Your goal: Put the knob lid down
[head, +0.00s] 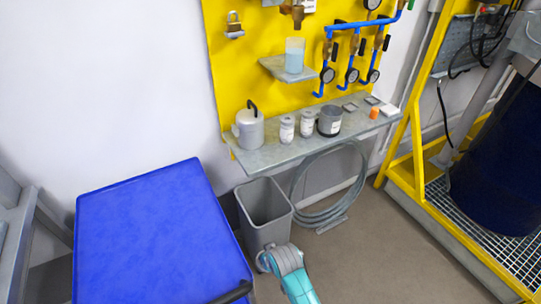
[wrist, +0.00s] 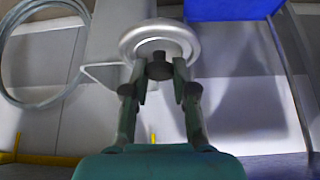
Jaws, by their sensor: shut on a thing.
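The knob lid (wrist: 160,36) is a round silver-grey disc with a raised rim and a dark knob, in the upper middle of the wrist view. My gripper (wrist: 160,72) is shut on its dark knob, with one finger on each side. I cannot make out the lid or the gripper in the head view, where part of my teal arm shows at the bottom.
A blue-topped table (head: 150,235) stands at left, its visible top mostly clear. Beside it is a grey bin (head: 264,230). A grey shelf (head: 270,156) on the yellow panel holds a canister (head: 249,132), jars and small items. A coiled hose (head: 303,207) hangs below.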

